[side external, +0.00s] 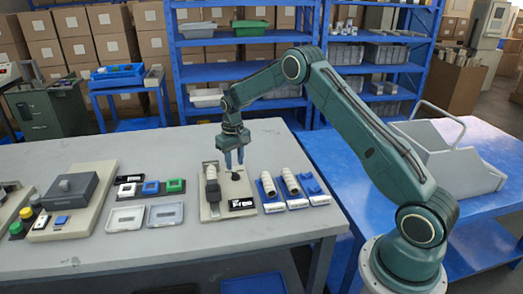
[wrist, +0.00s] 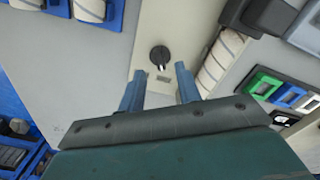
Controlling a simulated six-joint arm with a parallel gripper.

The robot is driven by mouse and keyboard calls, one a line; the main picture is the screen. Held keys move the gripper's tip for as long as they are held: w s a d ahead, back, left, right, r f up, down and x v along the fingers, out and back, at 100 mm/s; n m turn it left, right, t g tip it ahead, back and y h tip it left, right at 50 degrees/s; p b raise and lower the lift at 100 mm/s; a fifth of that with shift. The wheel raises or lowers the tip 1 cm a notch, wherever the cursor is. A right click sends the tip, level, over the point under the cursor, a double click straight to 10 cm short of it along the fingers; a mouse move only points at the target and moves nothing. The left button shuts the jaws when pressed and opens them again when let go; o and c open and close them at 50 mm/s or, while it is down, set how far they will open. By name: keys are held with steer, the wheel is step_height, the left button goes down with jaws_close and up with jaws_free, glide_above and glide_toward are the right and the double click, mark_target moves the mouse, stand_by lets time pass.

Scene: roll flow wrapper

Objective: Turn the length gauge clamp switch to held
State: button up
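The length gauge is a beige plate (side external: 222,190) on the grey table, also in the wrist view (wrist: 158,22). It carries a white roll (side external: 211,172) on its left side and a black label (side external: 241,203) that appears to read "Free". The clamp switch is a small black round knob (wrist: 160,55) on the plate, with small white marks beside it; in the side view it shows as a dark spot (side external: 235,177) under the fingers. My gripper (side external: 234,165) points down just above the knob. Its two blue fingers (wrist: 160,78) are apart and empty, with the knob beyond their tips.
Rolls on blue stands (side external: 278,187) are to the right of the gauge. Two shallow trays (side external: 146,217) and blue, green and black-and-white blocks (side external: 151,187) are to its left. A dark grey device (side external: 72,190) stands farther left. The table behind the gauge is clear.

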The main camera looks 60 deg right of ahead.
mark_target(235, 173)
steer(key=shift+f, duration=2)
jaws_close()
